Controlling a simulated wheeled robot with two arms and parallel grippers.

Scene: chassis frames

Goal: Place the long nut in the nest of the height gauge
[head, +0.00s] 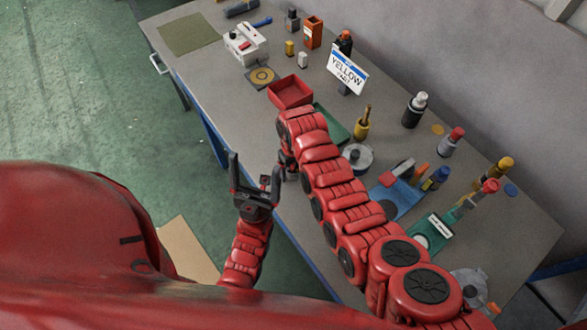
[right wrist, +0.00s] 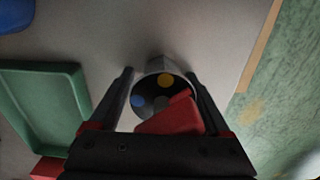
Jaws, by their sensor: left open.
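My left gripper (head: 255,172) is open and empty, with its fingers pointing up, in front of the table's near edge. My right gripper (head: 287,168) is near the same edge, mostly hidden by my right arm. In the right wrist view, its two fingers (right wrist: 162,88) stand apart on either side of a round grey thing (right wrist: 158,70) with a yellow and a blue spot. A red piece (right wrist: 170,118) covers part of that thing. Whether the fingers touch either is unclear. I cannot pick out the long nut or the height gauge with certainty.
A red tray (head: 289,92) and a green tray (head: 331,122) lie beyond my right gripper. A round metal piece (head: 358,157) and a blue stand (head: 397,201) are to the right. A YELLOW sign (head: 347,70) stands behind. The table's far left holds a mat (head: 188,34).

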